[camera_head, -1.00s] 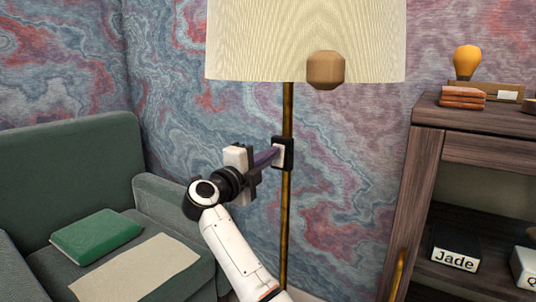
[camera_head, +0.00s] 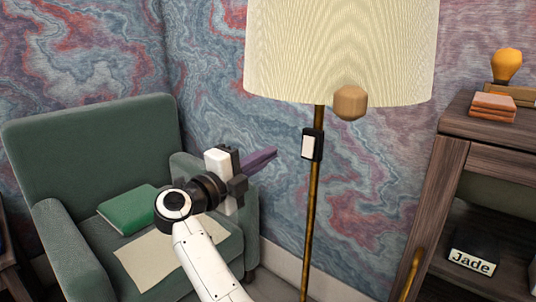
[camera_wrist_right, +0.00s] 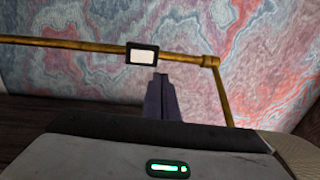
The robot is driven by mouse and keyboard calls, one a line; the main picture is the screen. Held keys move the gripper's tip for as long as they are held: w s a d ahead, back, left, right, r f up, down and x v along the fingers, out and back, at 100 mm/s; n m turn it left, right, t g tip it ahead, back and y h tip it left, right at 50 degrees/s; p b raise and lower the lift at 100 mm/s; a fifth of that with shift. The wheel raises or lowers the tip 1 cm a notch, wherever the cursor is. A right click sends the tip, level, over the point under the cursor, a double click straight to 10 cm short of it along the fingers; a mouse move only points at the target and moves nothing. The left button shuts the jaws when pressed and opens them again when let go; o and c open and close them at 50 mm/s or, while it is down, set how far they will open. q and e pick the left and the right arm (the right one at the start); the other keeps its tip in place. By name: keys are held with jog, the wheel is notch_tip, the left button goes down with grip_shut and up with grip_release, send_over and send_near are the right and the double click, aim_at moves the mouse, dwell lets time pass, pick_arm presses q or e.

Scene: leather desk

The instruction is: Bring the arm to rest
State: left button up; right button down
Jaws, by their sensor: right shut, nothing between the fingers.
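My right gripper (camera_head: 272,154) is in the middle of the head view, with its purple fingers together and nothing between them. Its fingers also show in the right wrist view (camera_wrist_right: 160,82). They point toward the brass pole of the floor lamp (camera_head: 313,215) and end to the left of it in the head view. A black switch box with a white face (camera_head: 308,146) is on the pole, and it also shows in the wrist view (camera_wrist_right: 142,56). The fingers look apart from the switch. My left gripper is not in view.
A green armchair (camera_head: 95,140) with a green book (camera_head: 128,208) and a beige cloth (camera_head: 150,258) on its seat stands at the left, behind my arm. The lampshade (camera_head: 340,50) hangs above. A dark wooden shelf (camera_head: 440,190) with a name block (camera_head: 474,262) stands at the right.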

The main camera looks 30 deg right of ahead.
dwell(0.3)
